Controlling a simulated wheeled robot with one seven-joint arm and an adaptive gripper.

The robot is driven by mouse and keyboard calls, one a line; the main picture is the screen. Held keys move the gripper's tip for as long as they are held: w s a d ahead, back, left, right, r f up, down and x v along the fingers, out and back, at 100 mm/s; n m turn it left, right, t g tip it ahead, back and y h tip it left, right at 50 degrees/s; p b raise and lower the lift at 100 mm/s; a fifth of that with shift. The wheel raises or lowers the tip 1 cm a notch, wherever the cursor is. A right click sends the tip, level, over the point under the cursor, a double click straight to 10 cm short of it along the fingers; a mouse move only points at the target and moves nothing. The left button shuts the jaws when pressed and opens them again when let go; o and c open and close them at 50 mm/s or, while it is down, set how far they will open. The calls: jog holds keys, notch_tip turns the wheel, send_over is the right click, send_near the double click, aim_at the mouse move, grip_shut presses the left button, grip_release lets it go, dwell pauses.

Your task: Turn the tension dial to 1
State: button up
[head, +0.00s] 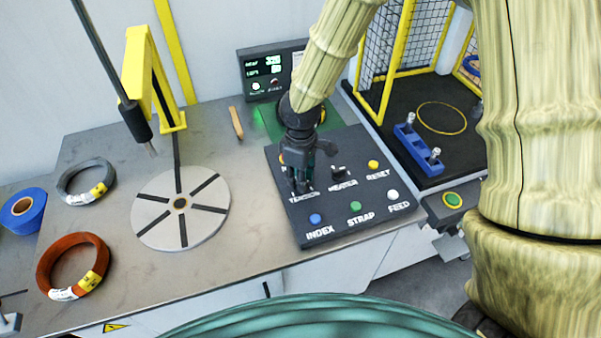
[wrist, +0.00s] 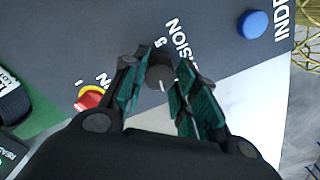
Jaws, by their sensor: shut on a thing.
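The dark control panel (head: 330,214) lies on the bench, with printed labels and coloured buttons. My gripper (head: 302,185) points down over its left side, at the word TENSION, and covers most of the tension dial in the head view. In the wrist view the tension dial (wrist: 160,75) is a round grey knob with a light pointer mark. My gripper (wrist: 158,98) has its green-padded fingers on either side of the knob, shut on it.
The heater knob (head: 338,173) is close on the right. The blue index button (head: 315,218) is in front. A small display box (head: 268,70) stands behind. A slotted turntable (head: 150,210) and wire coils lie left; a caged black station (head: 400,160) stands right.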

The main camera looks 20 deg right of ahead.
jog(key=n+p, duration=0.3)
jog(key=n, duration=0.1)
jog(key=shift+r+n, duration=0.15)
jog(key=shift+n, duration=0.15)
jog(key=n+p, duration=0.2)
jog(key=n, duration=0.2)
jog(key=shift+n+p, duration=0.3)
jog(key=o, duration=1)
jog(key=shift+o, duration=0.2)
notch_tip(320, 180, up, 12)
jog(key=shift+s+f, duration=0.1)
jog(key=shift+f, duration=0.15)
dwell(0.4)
